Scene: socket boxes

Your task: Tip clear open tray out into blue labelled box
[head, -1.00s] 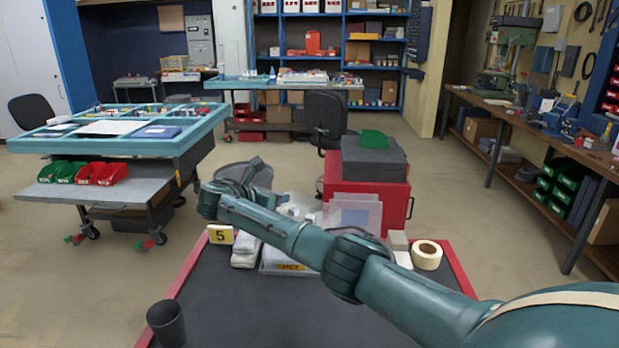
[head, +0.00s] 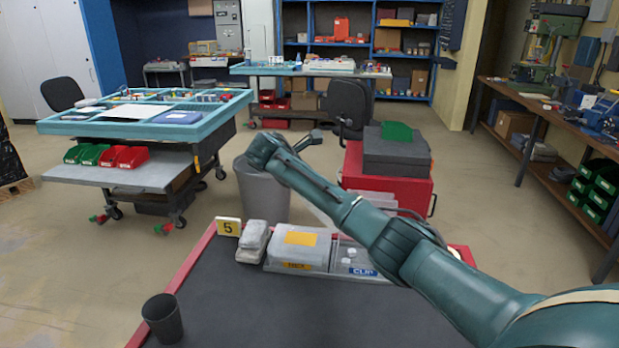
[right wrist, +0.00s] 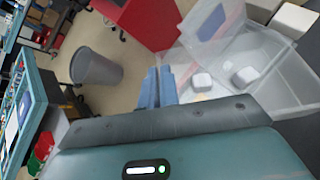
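The blue labelled box (head: 362,271) stands at the table's back edge, partly behind my right forearm, with small white pieces in it. The clear open tray (right wrist: 285,85) is at the right of the right wrist view, see-through and tilted in that picture. White pieces (right wrist: 243,77) show through the clear walls; I cannot tell which container each lies in. My right gripper (right wrist: 158,72) has its fingers close together at the clear plastic and appears shut on the tray's edge, though the contact is unclear. My left gripper is not in view.
A yellow-labelled box (head: 300,248) stands left of the blue labelled one, with grey packets (head: 252,243) and a number 5 card (head: 228,227) beyond. A dark cup (head: 162,318) stands front left. A grey bin (head: 262,195) and red cabinet (head: 410,200) stand behind. The mat's middle is clear.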

